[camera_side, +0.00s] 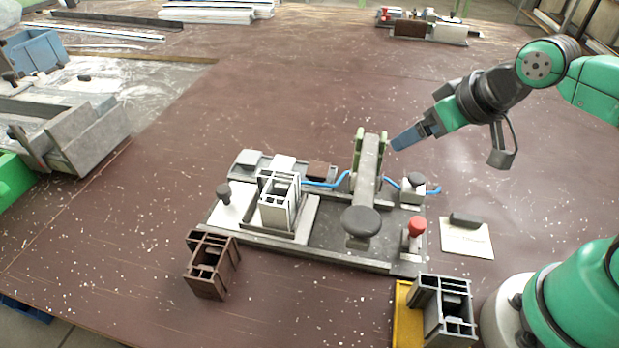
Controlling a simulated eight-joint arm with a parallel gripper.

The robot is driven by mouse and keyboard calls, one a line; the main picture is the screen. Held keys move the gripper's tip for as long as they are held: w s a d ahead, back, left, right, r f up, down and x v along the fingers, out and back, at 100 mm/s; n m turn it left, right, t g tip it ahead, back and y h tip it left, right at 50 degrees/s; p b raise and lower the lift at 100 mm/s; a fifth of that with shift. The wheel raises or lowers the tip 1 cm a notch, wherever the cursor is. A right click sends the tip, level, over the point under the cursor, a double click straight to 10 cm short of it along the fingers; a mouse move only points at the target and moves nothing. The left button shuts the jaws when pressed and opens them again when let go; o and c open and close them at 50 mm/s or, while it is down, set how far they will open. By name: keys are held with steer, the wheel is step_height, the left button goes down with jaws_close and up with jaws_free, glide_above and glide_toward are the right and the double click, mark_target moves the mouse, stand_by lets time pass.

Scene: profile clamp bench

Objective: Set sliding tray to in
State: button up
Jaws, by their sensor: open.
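The sliding tray (234,213) appears to be the pale plate at the left end of the dark clamp fixture (330,247). A dark knob (223,191) stands at its left end. A white profile piece (280,203) stands upright on the plate. The tray lies left of the clamp arm (367,180), with a gap between profile and clamp. My gripper (402,140) has blue fingers and is open. It hangs above and behind the fixture, right of the green clamp uprights (358,145), apart from the tray. The near finger hides most of the gap between the fingers.
A brown profile (211,264) stands in front of the fixture. A dark grey profile (442,308) stands by a yellow holder (404,318) at front right. A red knob (416,226) and a blue hose (325,184) are on the fixture.

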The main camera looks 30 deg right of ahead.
steer(key=shift+r, duration=0.15)
steer(key=shift+c, duration=1)
step_height(320, 180, up, 5)
steer(key=w+a+r+n+g+y, duration=0.1)
steer(key=w+a+r+n+g, duration=0.15)
steer(key=w+a, duration=0.9)
steer(key=n, duration=0.2)
glide_above(224, 190)
steer(key=s+d, duration=0.1)
steer(key=s, duration=0.1)
step_height(224, 190, down, 12)
steer(key=shift+g+y, duration=0.25)
steer(key=shift+y, duration=0.15)
steer(key=shift+s+x, duration=0.15)
steer(key=shift+x, duration=1.35)
steer(key=shift+s+x, duration=0.1)
steer(key=shift+x, duration=1.35)
steer(key=shift+d+f, duration=0.1)
steer(key=shift+f, duration=0.05)
jaws_close()
